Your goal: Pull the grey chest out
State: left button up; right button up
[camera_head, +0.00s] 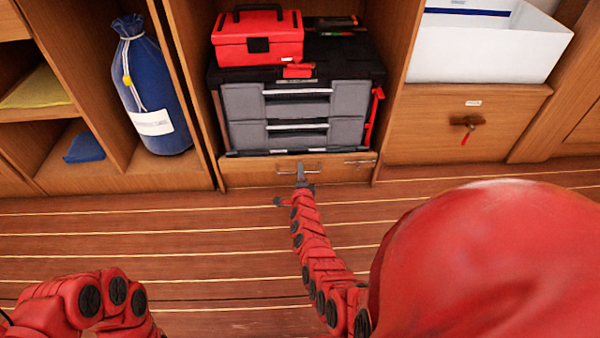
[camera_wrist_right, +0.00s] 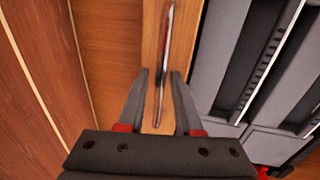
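The grey chest (camera_head: 346,102), with grey drawer fronts in a black frame, stands in the middle bay of the wooden cabinet. It also shows at the right of the right wrist view (camera_wrist_right: 225,55). Below it is a wooden board (camera_head: 250,172) with a thin metal bar handle (camera_head: 318,166). My right gripper (camera_head: 301,168) is at this handle, below the chest. In the right wrist view the fingers (camera_wrist_right: 160,75) are apart, with the metal bar (camera_wrist_right: 167,50) between them and gaps beside it. My left gripper is out of view; only part of that arm shows at lower left.
A red toolbox (camera_head: 258,45) sits on top of the chest. A blue bag (camera_head: 150,90) stands in the left bay. A white box (camera_head: 490,50) sits above a wooden drawer (camera_head: 430,125) at right. The plank floor (camera_head: 120,230) in front is clear.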

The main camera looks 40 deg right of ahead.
grip_shut()
dwell(1.2)
